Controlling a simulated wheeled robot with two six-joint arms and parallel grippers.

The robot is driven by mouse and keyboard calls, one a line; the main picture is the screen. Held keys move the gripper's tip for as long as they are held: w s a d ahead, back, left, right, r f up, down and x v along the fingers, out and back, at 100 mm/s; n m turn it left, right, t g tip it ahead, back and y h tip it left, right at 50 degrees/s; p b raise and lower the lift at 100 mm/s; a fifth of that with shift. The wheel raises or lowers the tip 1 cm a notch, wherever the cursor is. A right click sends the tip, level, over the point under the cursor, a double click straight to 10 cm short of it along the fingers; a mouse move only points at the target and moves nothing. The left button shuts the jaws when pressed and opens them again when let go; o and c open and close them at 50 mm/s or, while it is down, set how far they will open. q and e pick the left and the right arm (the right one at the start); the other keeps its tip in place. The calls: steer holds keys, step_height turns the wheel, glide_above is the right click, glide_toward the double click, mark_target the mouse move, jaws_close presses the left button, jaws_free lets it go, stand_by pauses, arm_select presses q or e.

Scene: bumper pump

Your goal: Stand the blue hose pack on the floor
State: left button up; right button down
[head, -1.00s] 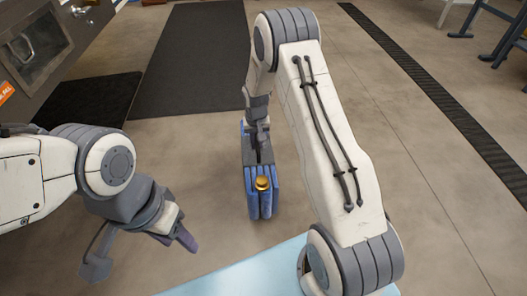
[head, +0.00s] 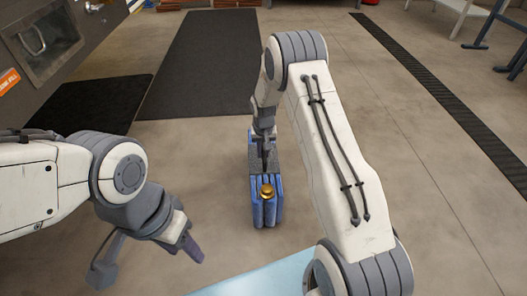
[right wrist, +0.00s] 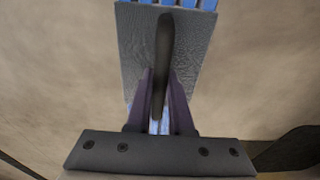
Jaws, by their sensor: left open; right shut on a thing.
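The blue hose pack (head: 267,207) has blue ribbed sides, a grey top and a brass fitting on its near end. It is upright in the middle of the head view, at or just above the floor; I cannot tell whether it touches. My right gripper (head: 264,140) is above it, shut on its dark handle. In the right wrist view the purple fingers (right wrist: 160,105) close around the handle (right wrist: 164,50), over the grey top (right wrist: 133,55). My left gripper (head: 150,258) is open and empty at the lower left, apart from the pack.
A pale blue surface (head: 255,280) lies at the bottom of the head view. Dark mats (head: 212,60) are on the floor behind, and a grey cabinet (head: 60,60) stands upper left. A dark floor grating (head: 440,95) runs along the right. Bare floor surrounds the pack.

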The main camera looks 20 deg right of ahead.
steer(key=shift+w, duration=0.15)
steer(key=c, duration=0.8)
jaws_free()
